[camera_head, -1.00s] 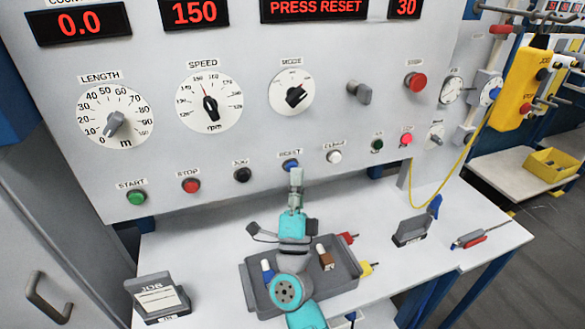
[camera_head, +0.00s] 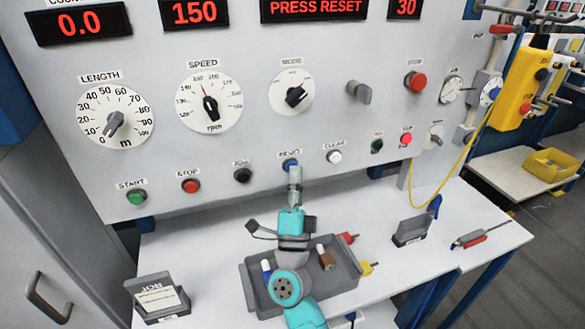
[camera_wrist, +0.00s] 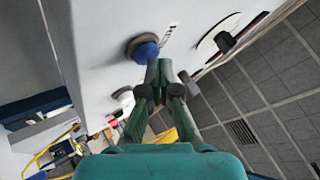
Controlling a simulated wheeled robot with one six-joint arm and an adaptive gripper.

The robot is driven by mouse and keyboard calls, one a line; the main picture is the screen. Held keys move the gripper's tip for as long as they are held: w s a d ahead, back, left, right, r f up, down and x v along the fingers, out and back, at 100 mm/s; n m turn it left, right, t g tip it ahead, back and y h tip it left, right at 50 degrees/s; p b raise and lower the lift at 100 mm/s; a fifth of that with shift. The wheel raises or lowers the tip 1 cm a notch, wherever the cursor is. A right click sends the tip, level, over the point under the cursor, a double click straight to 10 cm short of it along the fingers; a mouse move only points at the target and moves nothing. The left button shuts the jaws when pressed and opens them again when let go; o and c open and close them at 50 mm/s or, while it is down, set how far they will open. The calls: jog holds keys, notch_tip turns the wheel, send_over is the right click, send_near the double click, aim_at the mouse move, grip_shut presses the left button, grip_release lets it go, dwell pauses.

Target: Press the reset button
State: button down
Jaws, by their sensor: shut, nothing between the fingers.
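The blue reset button (camera_head: 289,164) sits on the grey loom panel, under its label, between the black jog button and the white button. It also shows in the wrist view (camera_wrist: 146,48) as a blue cap in a dark ring. My gripper (camera_head: 295,171) is shut and empty, with its fingertips just below and in front of the blue button. In the wrist view the closed fingertips (camera_wrist: 160,66) lie right beside the lower right edge of the blue cap. I cannot tell whether they touch it. A display (camera_head: 314,8) reads PRESS RESET.
Neighbouring buttons are black (camera_head: 242,175), red (camera_head: 191,186), green (camera_head: 136,198) and white (camera_head: 334,157). A grey tray (camera_head: 345,278) with small items stands on the white table under my arm. A card holder (camera_head: 160,300) is at the left. A yellow cable hangs at the right.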

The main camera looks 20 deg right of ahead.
jog(key=shift+w, duration=0.2)
jog(key=shift+s, duration=0.1)
dwell(0.4)
jog(key=shift+s, duration=0.8)
jog(key=shift+s, duration=2.5)
